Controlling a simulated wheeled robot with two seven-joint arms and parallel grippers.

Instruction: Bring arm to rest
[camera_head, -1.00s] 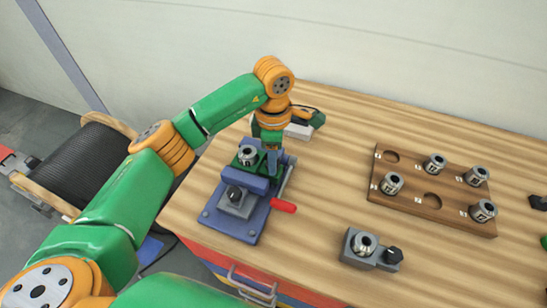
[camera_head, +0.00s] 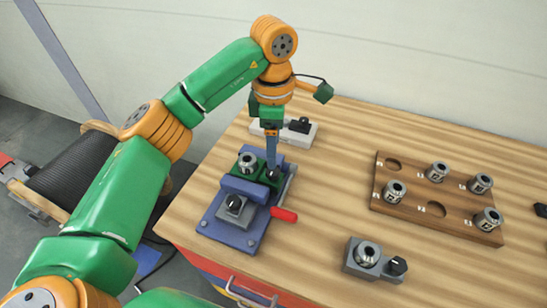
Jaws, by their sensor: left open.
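My left arm comes in from the left and bends down over the workbench. Its gripper (camera_head: 271,150) points down just above the back right part of a blue fixture (camera_head: 228,232) with a red-handled lever (camera_head: 284,214). The gripper is open, and nothing shows between its fingers. A metal die (camera_head: 248,161) sits upright on the fixture's green part, left of the gripper and apart from it. My right gripper is not in view.
A wooden board (camera_head: 410,205) with several metal dies and two empty round recesses lies at the right. A grey block (camera_head: 374,260) with a die and black knob stands at the front. A white power strip (camera_head: 297,131) lies behind the fixture. A black cable reel (camera_head: 75,172) stands at the left.

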